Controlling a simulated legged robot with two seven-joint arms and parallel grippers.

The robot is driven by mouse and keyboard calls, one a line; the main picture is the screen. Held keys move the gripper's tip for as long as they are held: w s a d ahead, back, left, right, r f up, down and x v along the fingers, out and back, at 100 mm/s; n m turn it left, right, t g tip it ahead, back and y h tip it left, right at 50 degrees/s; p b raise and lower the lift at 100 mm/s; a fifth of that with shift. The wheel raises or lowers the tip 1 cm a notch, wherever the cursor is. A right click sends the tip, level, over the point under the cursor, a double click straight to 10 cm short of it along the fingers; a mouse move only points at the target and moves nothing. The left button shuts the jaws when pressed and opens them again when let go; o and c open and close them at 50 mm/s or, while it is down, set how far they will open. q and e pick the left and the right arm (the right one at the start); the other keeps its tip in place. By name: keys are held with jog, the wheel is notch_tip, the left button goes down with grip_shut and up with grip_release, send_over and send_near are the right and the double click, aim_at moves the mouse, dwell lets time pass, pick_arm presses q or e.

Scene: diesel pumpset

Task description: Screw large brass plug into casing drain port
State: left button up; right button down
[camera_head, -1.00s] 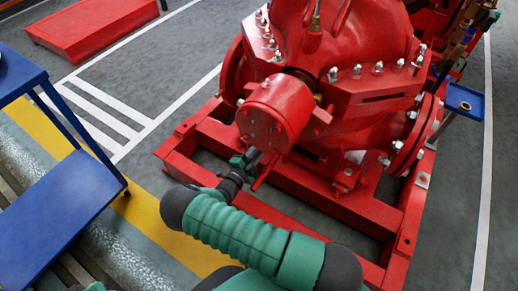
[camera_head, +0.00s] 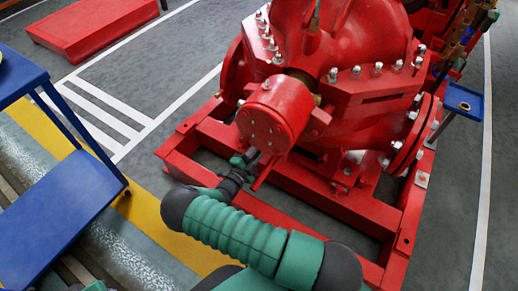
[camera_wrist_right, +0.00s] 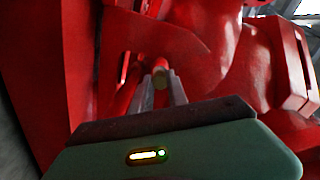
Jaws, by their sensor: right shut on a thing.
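The red pump casing (camera_head: 345,125) stands on a red base frame. My right arm reaches in from the bottom, and my right gripper (camera_head: 244,162) is below the round red end housing (camera_head: 273,112), close to the casing's underside. In the right wrist view the two fingers of my right gripper (camera_wrist_right: 162,88) are shut on a small dull brass piece, the brass plug (camera_wrist_right: 160,78). A short red stub (camera_wrist_right: 160,64) shows directly beyond the plug. I cannot tell whether the plug touches it or sits in it. The drain port opening is hidden. My left gripper is not in view.
A blue table or cart (camera_head: 62,205) stands at the left. A small blue tray (camera_head: 463,102) is at the right, behind the pump. A red block (camera_head: 92,28) lies at the back left. The red base frame (camera_head: 400,245) surrounds the casing from below.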

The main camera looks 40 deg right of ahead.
jog(key=shift+x, duration=0.95)
dwell(0.5)
jog(key=m, duration=0.7)
jog(key=shift+m, duration=0.4)
jog(key=m, duration=0.4)
jog(key=shift+m, duration=0.4)
jog(key=m, duration=1)
jog(key=shift+m, duration=0.7)
jog(key=shift+p, duration=0.3)
